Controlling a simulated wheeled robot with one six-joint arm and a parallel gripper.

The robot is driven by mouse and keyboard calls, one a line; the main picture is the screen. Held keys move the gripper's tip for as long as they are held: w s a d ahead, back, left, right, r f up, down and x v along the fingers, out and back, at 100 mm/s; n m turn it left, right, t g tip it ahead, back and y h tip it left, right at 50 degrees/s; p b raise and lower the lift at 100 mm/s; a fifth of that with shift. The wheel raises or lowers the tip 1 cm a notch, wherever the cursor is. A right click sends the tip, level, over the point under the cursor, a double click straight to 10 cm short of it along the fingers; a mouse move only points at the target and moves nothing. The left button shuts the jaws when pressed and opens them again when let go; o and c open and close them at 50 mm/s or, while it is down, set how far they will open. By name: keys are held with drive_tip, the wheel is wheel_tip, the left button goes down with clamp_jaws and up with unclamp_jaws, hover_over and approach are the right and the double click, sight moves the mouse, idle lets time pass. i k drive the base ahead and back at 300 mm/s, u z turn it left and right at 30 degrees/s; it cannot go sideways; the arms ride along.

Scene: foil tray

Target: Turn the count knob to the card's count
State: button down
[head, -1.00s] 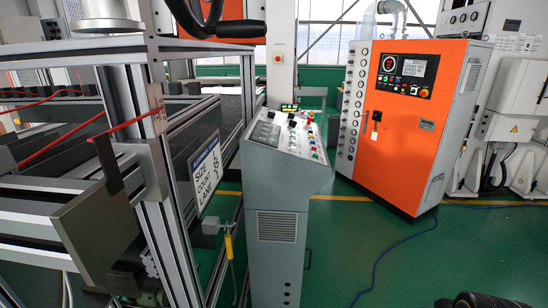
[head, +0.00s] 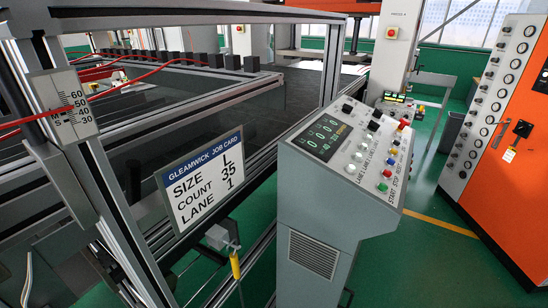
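The job card (head: 202,184) is a white sign with a blue header on the frame at left of the console. It reads SIZE L, COUNT 35, LANE 1. The grey console (head: 330,180) stands right of it, with a sloped control panel. Its dark display (head: 323,138) shows green digits that look like zeros, too small to read surely. Black knobs show on the panel, one near its upper left (head: 347,108) and one farther right (head: 373,125). Their labels are too small to tell which is the count knob. My gripper is not in view.
Coloured buttons (head: 387,173) line the panel's right side. A scale marked 30 to 60 (head: 67,105) is on the frame at left. An orange cabinet (head: 520,150) stands at right. Green floor (head: 420,265) is clear between console and cabinet.

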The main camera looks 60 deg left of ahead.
sight(372, 126)
drive_tip(key=i, duration=0.25)
drive_tip(key=u, duration=2.8)
drive_tip(key=i, duration=0.5)
drive_tip(key=u, duration=2.8)
drive_tip(key=k, duration=1.45)
